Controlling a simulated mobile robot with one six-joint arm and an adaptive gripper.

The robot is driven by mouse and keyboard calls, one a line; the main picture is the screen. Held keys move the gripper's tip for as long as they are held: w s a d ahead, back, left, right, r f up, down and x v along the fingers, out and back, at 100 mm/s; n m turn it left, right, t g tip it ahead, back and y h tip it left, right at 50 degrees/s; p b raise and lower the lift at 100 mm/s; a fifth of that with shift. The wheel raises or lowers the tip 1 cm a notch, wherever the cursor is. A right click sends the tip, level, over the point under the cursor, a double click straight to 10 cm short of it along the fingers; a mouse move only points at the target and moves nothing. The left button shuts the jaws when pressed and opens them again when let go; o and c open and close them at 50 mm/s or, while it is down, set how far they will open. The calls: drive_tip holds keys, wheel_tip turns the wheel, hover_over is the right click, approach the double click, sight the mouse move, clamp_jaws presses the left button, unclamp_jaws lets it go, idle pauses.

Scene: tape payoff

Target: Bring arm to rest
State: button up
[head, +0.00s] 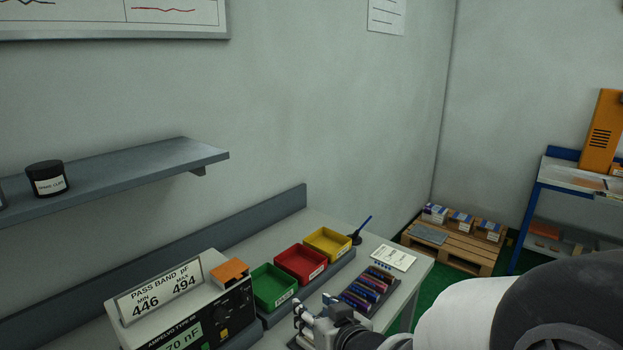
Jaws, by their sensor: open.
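My gripper (313,304) shows at the bottom centre of the head view, over the front part of the workbench. Its fingers are apart and I see nothing held between them. It is just left of a dark rack (384,300) with several coloured cylindrical parts in purple, blue and red. My white and black arm fills the lower right corner and hides part of the bench front.
Green (274,288), red (301,264) and yellow (327,244) bins stand in a row behind my gripper. A meter (190,310) reading "70 nF" carries a "PASS BAND" sign (160,290). A shelf (120,178) overhangs at left. A pallet (456,245) stands beyond.

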drive_tip(key=s+d+r+m+g+h, duration=0.25)
drive_tip(key=s+d+r+h, duration=0.25)
drive_tip(key=s+d, duration=0.6)
drive_tip(key=s+d+g, duration=0.2)
drive_tip(key=s+g, duration=0.2)
drive_tip(key=s, duration=1.1)
drive_tip(key=shift+s+d+m+g, duration=0.25)
drive_tip(key=shift+s+m+g, duration=0.1)
drive_tip(key=shift+s, duration=0.05)
drive_tip(key=shift+r, duration=0.1)
drive_tip(key=shift+c, duration=0.4)
